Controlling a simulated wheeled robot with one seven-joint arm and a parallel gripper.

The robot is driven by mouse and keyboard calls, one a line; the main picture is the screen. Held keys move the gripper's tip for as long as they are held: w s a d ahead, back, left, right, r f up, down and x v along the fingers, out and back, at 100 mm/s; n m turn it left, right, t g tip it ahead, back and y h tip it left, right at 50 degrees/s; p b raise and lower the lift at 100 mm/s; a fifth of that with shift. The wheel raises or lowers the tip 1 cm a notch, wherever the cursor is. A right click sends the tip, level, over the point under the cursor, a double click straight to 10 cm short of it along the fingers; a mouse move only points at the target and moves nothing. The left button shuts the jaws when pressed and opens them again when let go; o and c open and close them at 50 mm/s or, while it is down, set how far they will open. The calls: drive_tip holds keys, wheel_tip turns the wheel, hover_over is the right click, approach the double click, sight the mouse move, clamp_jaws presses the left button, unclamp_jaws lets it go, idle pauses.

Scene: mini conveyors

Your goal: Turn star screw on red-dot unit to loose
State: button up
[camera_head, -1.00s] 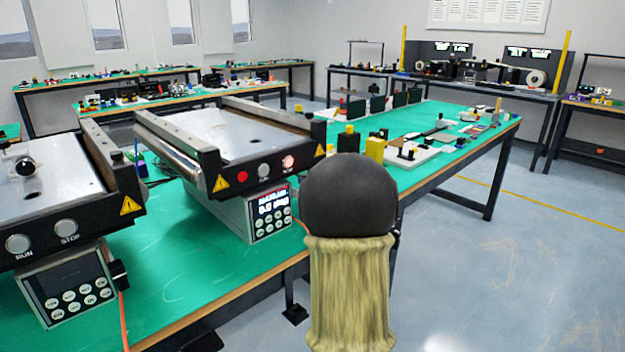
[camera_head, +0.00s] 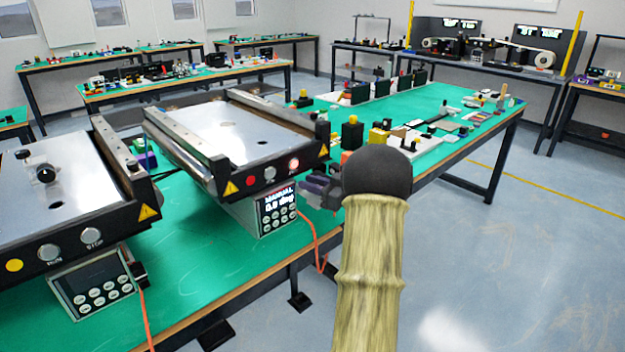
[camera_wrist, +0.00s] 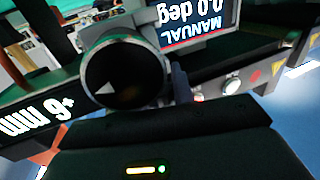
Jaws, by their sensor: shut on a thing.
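The red-dot unit (camera_head: 217,158) is the middle mini conveyor, with a red dot (camera_head: 250,181) on its front rail. Its control box (camera_head: 277,211) sits below. My gripper (camera_head: 318,191) is at the right side of this unit, beside the control box, partly hidden behind my arm. In the wrist view, a round black knob with a white triangle, the star screw (camera_wrist: 125,75), is close in front, beside the upside-down display (camera_wrist: 193,22) reading "MANUAL 0.0 deg". My gripper is shut on the star screw. The exact finger contact is too dark to see.
A second conveyor (camera_head: 68,187) with a yellow dot stands at the left, with a black knob (camera_head: 138,273) on its control box. An orange cable (camera_head: 319,252) hangs near my gripper. Small parts cover the green table (camera_head: 195,286) behind; the floor at right is clear.

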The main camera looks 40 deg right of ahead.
drive_tip(key=o, duration=1)
drive_tip(key=v, duration=1.7)
drive_tip(key=shift+p, duration=0.4)
drive_tip(key=shift+s+d, duration=0.1)
